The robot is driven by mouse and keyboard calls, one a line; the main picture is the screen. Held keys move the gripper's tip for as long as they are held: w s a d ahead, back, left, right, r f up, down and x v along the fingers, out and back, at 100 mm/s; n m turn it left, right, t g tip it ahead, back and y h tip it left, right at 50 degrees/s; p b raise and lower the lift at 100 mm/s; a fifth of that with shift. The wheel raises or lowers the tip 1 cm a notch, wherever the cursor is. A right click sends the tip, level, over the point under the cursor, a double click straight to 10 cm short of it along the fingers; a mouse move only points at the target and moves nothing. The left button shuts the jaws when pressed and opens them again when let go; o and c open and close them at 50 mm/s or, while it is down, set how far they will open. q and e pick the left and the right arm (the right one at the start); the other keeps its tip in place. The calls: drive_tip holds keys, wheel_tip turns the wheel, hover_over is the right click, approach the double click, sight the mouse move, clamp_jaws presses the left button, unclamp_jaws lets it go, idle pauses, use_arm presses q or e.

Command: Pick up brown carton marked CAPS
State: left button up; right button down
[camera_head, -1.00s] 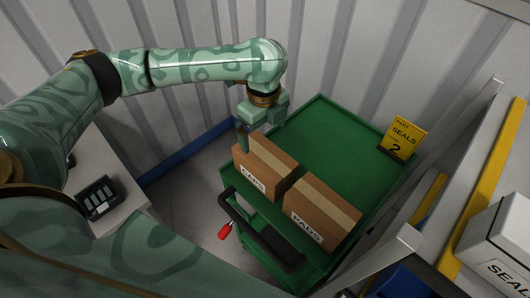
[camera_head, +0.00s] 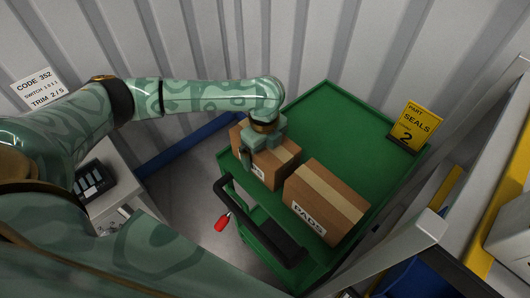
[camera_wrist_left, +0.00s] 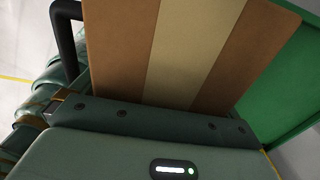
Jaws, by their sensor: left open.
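The brown carton marked CAPS (camera_head: 279,171) sits on the green cart top at its near left side, beside a similar carton marked PADS (camera_head: 328,199). My left gripper (camera_head: 260,153) is right over the CAPS carton, pointing down, with its jaws open. One finger hangs at the carton's near left side; the other finger is hidden. The gripper covers most of the CAPS label. In the left wrist view the carton's top (camera_wrist_left: 120,50), with a pale tape strip, lies close ahead of the gripper body. My right gripper is out of view.
The green cart (camera_head: 335,115) has free room behind the cartons. A yellow SEALS sign (camera_head: 414,124) stands at its right corner. A black handle (camera_head: 258,225) with a red piece is at the near side. Shelving (camera_head: 478,205) stands close on the right; a corrugated wall is behind.

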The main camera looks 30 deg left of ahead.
use_arm(q)
drive_tip(key=shift+r, duration=0.15)
drive_tip(key=shift+c, duration=1.2)
drive_tip(key=c, duration=0.9)
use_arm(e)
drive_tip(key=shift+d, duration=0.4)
